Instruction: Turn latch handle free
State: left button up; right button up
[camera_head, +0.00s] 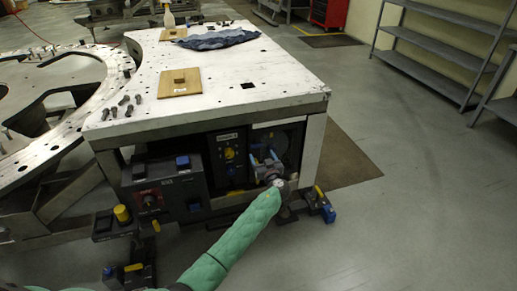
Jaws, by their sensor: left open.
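My left arm, in a green quilted sleeve, reaches up from the bottom of the head view. Its gripper (266,160) is open at the right part of the front panel (214,153) under the white table. A round dark part (283,140) shows just behind the fingers. I cannot make out the latch handle; the gripper may hide it. I cannot tell whether the fingers touch anything. My right gripper is not in view.
The white table (245,65) has wooden blocks, bolts and a dark blue cloth (218,40) on it. A blue and yellow part (325,205) stands low at right. The right floor is clear before grey shelves (440,55).

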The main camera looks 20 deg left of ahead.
aim_at(257, 146)
pick_arm(q)
jog(key=p+x, duration=0.1)
jog(key=x, duration=0.4)
jog(key=shift+s+r, duration=0.1)
jog(key=shift+w+a, duration=0.2)
jog(key=shift+w, duration=0.1)
jog(key=shift+w+a+p, duration=0.25)
jog(key=shift+w+p, duration=0.05)
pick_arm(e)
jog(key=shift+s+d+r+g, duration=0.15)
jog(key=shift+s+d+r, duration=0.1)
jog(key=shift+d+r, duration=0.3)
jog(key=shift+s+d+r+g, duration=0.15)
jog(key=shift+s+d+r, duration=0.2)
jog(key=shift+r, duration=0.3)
pick_arm(q)
jog(key=shift+c, duration=0.2)
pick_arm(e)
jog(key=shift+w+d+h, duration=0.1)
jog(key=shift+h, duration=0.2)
pick_arm(q)
jog(key=c, duration=0.9)
jog(key=shift+c, duration=0.2)
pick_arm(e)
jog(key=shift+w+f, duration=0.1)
